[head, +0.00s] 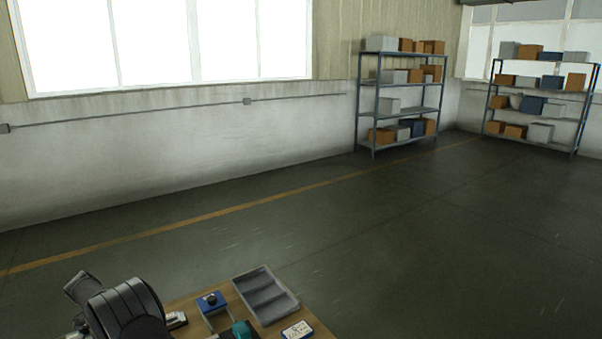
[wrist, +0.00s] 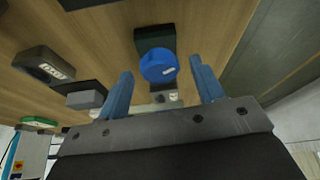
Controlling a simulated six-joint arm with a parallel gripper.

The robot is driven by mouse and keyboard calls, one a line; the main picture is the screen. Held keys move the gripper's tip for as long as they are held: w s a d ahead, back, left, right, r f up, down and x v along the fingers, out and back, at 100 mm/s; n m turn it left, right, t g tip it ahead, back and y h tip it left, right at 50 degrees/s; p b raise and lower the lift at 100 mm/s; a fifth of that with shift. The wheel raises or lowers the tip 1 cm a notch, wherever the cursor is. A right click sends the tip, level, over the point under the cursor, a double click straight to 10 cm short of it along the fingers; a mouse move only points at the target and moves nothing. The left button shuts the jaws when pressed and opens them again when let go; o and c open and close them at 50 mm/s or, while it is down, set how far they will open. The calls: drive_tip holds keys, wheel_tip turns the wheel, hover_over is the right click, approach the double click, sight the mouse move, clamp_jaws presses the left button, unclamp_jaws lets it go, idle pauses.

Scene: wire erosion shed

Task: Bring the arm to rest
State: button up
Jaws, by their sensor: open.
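My gripper (wrist: 161,66) shows in the wrist view with its two blue fingers spread apart. Nothing is held between them. Beyond the fingertips, a blue round part (wrist: 158,66) with a small white label sits against a dark green block (wrist: 155,36) on the wooden bench top (wrist: 100,38). I cannot tell the exact gap between the fingers and that part. In the head view, part of my arm shows at the bottom left. The gripper itself cannot be made out there.
The bench (head: 185,302) carries a grey compartment tray (head: 265,294), a blue item with a dark knob (head: 212,300), a teal object (head: 241,329) and a white-and-blue box (head: 297,330). A dark device with a display (wrist: 45,66) shows in the wrist view. Open floor (head: 400,240) lies beyond.

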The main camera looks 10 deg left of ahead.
drive_tip(key=shift+s+d+n+t+y, duration=0.1)
drive_tip(key=shift+n+t+y, duration=0.3)
drive_tip(key=shift+n, duration=1.2)
drive_tip(key=shift+o, duration=0.2)
drive_tip(key=o, duration=0.8)
drive_tip(key=w+d+r+m+g+y, duration=0.25)
drive_tip(key=d+r+m+g, duration=0.2)
drive_tip(key=d+r, duration=1.85)
drive_tip(key=shift+h, duration=0.35)
drive_tip(key=f, duration=0.4)
drive_tip(key=d+f, duration=0.1)
drive_tip(key=f, duration=0.6)
drive_tip(key=shift+d+f, duration=0.3)
drive_tip(key=shift+d, duration=0.05)
wheel_tip(320, 180, up, 10)
drive_tip(key=shift+r, duration=0.1)
